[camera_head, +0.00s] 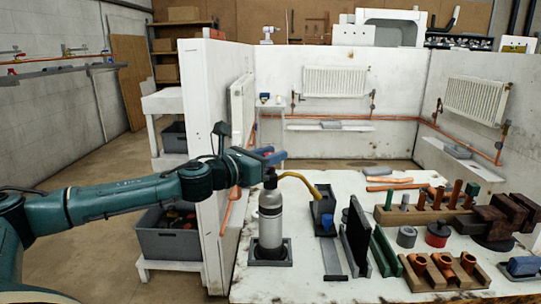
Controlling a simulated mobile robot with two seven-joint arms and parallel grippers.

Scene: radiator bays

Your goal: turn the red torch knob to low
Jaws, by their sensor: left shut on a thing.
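The torch (270,217) is a silver-grey bottle with a dark head and a curved yellow-brass tube pointing right. It stands upright in a dark square holder (284,260) at the left edge of the white worktop. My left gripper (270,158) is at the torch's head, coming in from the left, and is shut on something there. The red knob does not show; it appears hidden by the gripper, so its setting cannot be told. My right gripper is not in view.
Right of the torch are a black upright plate (357,236), a green rack (384,252), a wooden block with copper fittings (442,270) and a red-and-black tin (437,234). A white partition (212,110) stands behind my left arm. A grey crate (168,238) sits low left.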

